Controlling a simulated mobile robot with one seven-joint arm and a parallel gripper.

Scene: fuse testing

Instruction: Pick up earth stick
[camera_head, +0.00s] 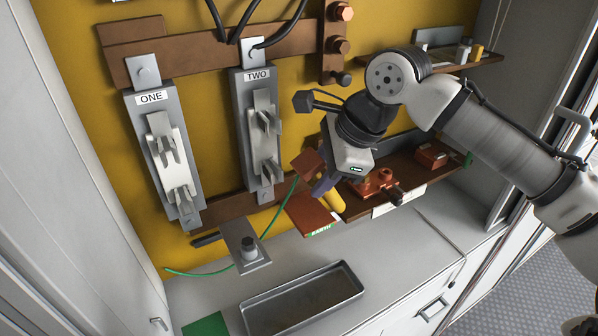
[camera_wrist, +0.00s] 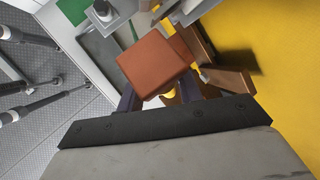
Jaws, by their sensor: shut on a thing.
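The earth stick shows as a short yellow handle (camera_head: 334,199) beside a brown holder block (camera_head: 312,216) with a green EARTH label. My gripper (camera_head: 324,187) points down there, its dark fingers shut on the stick. In the wrist view the fingers (camera_wrist: 160,94) stand either side of a small yellow patch of the stick (camera_wrist: 168,94). A square brown block (camera_wrist: 155,64) hides most of the stick's far part. A green wire (camera_head: 268,227) runs up toward the holder; its end on the stick is hidden.
Fuse units ONE (camera_head: 165,155) and TWO (camera_head: 262,135) hang on the yellow wall. A metal tray (camera_head: 302,298) lies on the grey bench below. A small shelf (camera_head: 432,180) with red parts is right of my gripper. A grey plate with a knob (camera_head: 245,247) stands left.

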